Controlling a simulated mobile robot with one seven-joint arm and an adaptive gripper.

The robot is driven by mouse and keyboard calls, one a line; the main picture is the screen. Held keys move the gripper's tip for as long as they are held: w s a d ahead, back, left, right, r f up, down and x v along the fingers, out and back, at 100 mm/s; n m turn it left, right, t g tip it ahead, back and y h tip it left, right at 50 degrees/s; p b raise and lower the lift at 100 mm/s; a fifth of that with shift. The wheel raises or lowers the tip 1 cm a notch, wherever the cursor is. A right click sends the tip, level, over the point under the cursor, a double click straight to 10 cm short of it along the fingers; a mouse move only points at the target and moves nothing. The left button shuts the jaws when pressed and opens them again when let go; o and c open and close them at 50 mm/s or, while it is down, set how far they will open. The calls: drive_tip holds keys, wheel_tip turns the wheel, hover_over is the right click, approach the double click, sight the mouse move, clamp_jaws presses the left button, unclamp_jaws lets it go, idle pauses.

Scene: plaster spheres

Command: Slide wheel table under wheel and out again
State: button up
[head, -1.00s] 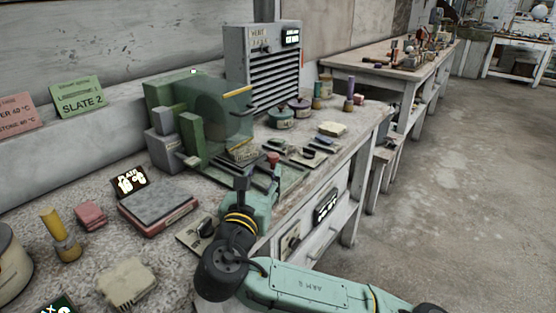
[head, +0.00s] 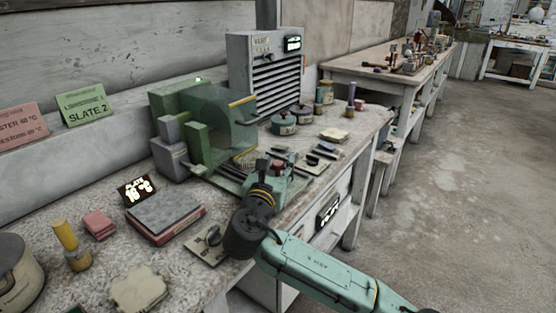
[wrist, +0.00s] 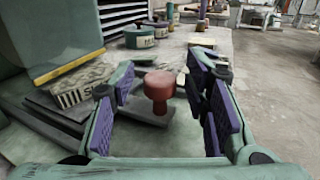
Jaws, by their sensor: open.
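The green grinding machine (head: 172,110) stands on the bench, its wheel (head: 218,118) dimly visible behind a see-through guard with a yellow edge (wrist: 75,66). The low wheel table (head: 228,170) extends from the machine toward the bench front. A red knob (wrist: 159,86) on a short post stands at its near end. In the head view, my gripper (head: 274,172) partly hides the knob.
Dark tools lie on a mat (head: 318,158) just right of the wheel table. Several round tins (head: 284,123) stand behind. A grey slab on a red box (head: 165,215) and a small dark tool on a card (head: 208,243) are nearer. Open floor lies to the right.

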drive_tip(key=shift+w+d, duration=0.1)
drive_tip(key=shift+w, duration=0.3)
drive_tip(key=shift+c, duration=0.2)
clamp_jaws()
idle(0.5)
